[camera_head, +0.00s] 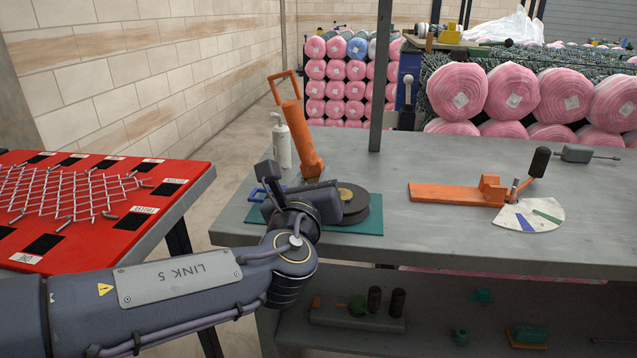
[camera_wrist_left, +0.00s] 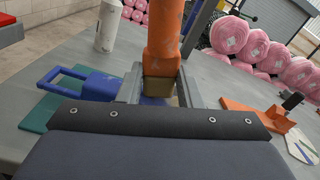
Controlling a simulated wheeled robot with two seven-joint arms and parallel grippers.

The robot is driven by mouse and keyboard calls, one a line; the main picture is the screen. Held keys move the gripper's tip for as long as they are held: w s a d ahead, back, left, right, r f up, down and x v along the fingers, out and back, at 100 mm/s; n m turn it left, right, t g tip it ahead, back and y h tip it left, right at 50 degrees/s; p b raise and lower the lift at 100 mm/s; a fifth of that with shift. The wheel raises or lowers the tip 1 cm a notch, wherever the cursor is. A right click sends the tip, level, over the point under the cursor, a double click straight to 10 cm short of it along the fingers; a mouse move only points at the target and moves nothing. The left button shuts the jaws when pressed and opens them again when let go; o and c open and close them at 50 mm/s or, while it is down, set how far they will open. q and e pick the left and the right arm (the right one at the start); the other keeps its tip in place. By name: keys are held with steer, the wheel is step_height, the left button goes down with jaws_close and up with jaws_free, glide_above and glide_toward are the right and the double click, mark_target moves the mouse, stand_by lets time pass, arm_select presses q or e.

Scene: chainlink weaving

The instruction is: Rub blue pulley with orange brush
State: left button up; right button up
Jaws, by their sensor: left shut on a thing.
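My left gripper (camera_wrist_left: 160,90) is shut on the lower end of the orange brush (camera_wrist_left: 163,45). In the head view the brush (camera_head: 301,135) stands up from the gripper (camera_head: 315,185), slightly tilted, with a loop handle at its top. A brownish block shows at its lower end between the fingers in the wrist view. A blue part with a loop handle (camera_wrist_left: 75,82), apparently the blue pulley, lies on a teal mat (camera_wrist_left: 40,115). Some blue shows just below the brush; I cannot tell whether they touch. The gripper hides most of the blue part in the head view.
A dark round disc stack (camera_head: 355,205) sits on the mat, right of my gripper. A white bottle (camera_head: 281,142) stands behind. An orange tool (camera_head: 455,193) and a fan-shaped gauge (camera_head: 530,217) lie to the right. A post (camera_head: 380,80) rises behind. The bench middle is clear.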

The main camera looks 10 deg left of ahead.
mark_target(363, 202)
arm_select(q)
steer(key=shift+a+f, duration=0.2)
steer(key=shift+a, duration=0.55)
steer(key=shift+d, duration=0.2)
steer(key=shift+d, duration=0.45)
steer(key=shift+d+r, duration=0.2)
steer(key=shift+d, duration=0.8)
steer(key=shift+d+r, duration=0.15)
steer(key=shift+d, duration=0.8)
steer(key=shift+d+f, duration=0.15)
steer(key=shift+d, duration=2.35)
